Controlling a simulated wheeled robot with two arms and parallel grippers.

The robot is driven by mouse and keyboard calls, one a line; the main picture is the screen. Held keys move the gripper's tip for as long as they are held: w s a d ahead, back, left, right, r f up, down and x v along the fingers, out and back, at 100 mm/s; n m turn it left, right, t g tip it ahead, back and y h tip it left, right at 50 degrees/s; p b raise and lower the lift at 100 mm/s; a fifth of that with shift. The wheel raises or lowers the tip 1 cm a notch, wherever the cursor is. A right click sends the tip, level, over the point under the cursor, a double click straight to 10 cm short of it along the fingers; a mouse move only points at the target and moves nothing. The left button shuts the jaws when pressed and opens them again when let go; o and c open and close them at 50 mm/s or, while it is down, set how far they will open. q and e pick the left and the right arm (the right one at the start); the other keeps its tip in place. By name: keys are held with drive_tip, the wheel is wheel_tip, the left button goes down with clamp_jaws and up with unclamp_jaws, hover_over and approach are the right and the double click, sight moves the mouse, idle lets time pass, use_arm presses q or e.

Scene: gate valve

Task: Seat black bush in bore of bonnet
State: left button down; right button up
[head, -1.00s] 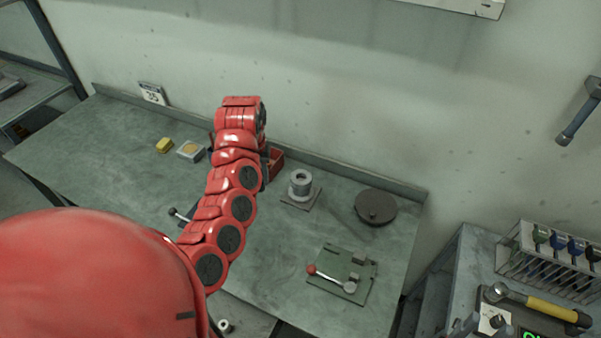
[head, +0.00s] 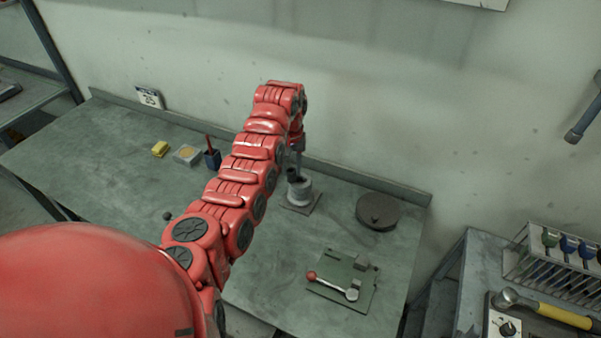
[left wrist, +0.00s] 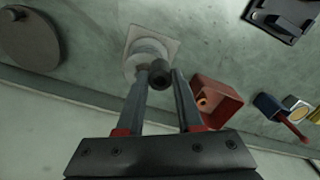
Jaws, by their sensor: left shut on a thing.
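The grey bonnet (head: 300,193) stands upright on a flat square plate on the bench; it also shows in the left wrist view (left wrist: 147,50). My left gripper (head: 297,166) points down at the bonnet's top. It is shut on the black bush (left wrist: 160,77), which sits between the fingertips. In the head view the bush (head: 292,175) is at the bonnet's upper left rim. In the wrist view it overlaps the bonnet's lower right edge, so it looks off centre and above it. The bore is not clearly visible. My right gripper is not in view.
A red bin (left wrist: 216,100) with an orange ring inside stands beside the bonnet. A dark round disc (head: 378,211) lies to its right, and a green plate with a red-knobbed lever (head: 343,281) in front. A blue cup (head: 212,159) is left of my arm.

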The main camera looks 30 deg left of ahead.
use_arm(q)
drive_tip(key=shift+w+d+f+b, duration=0.35)
drive_tip(key=shift+w+b, duration=0.15)
drive_tip(key=shift+b, duration=0.05)
drive_tip(key=shift+w+d+b, duration=0.1)
drive_tip(key=shift+w+b, duration=0.3)
drive_tip(key=shift+b, duration=0.15)
drive_tip(key=shift+w+r, duration=0.1)
drive_tip(key=shift+w, duration=0.15)
drive_tip(key=shift+w+d+b, duration=0.2)
drive_tip(key=shift+d+b, duration=0.05)
drive_tip(key=shift+b, duration=0.2)
drive_tip(key=shift+d, duration=0.15)
drive_tip(key=shift+f+p, duration=0.55)
drive_tip(key=shift+p, duration=0.4)
drive_tip(key=shift+s+d+f+b, duration=0.1)
drive_tip(key=shift+f+b, duration=0.4)
drive_tip(key=shift+f, duration=0.25)
drive_tip(key=shift+s+f, duration=0.15)
drive_tip(key=shift+f, duration=0.15)
drive_tip(key=shift+w+a+f, duration=0.2)
drive_tip(key=shift+w, duration=0.05)
drive_tip(key=c, duration=0.6)
unclamp_jaws()
drive_tip(key=shift+r, duration=0.1)
drive_tip(key=shift+o, duration=0.2)
